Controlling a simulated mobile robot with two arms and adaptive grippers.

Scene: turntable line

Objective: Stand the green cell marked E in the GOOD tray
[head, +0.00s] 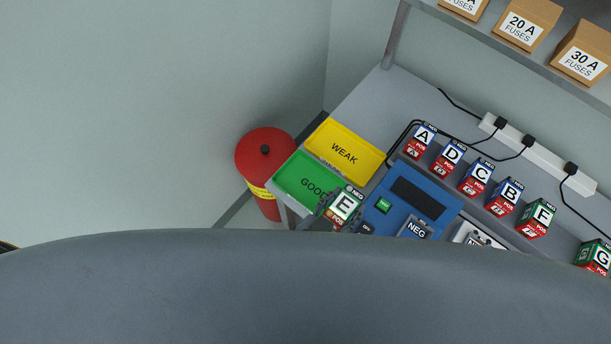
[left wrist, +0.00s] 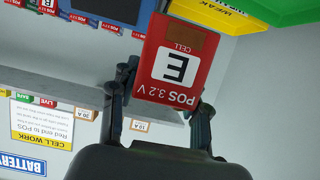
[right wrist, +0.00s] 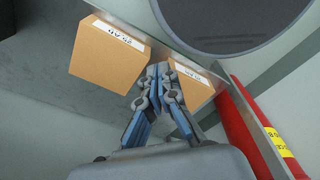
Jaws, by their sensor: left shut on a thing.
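Cell E (head: 346,206) is a small block with a white E label, a green top and red POS and dark NEG ends. My left gripper (head: 343,208) is shut on it, at the near right corner of the green GOOD tray (head: 289,181). In the left wrist view cell E (left wrist: 177,62) sits between the two fingers (left wrist: 160,105), with its red face showing; the green tray (left wrist: 285,12) is beyond it. I cannot tell its height above the tray. My right gripper (right wrist: 160,80) shows only in the right wrist view, fingers together and empty.
The yellow WEAK tray (head: 368,165) adjoins the GOOD tray. A blue tester (head: 447,212) stands to the right, with a row of cells such as cell D (head: 449,155) behind it. A red cylinder (head: 264,157) stands left of the bench. Cardboard boxes (right wrist: 105,55) are near my right gripper.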

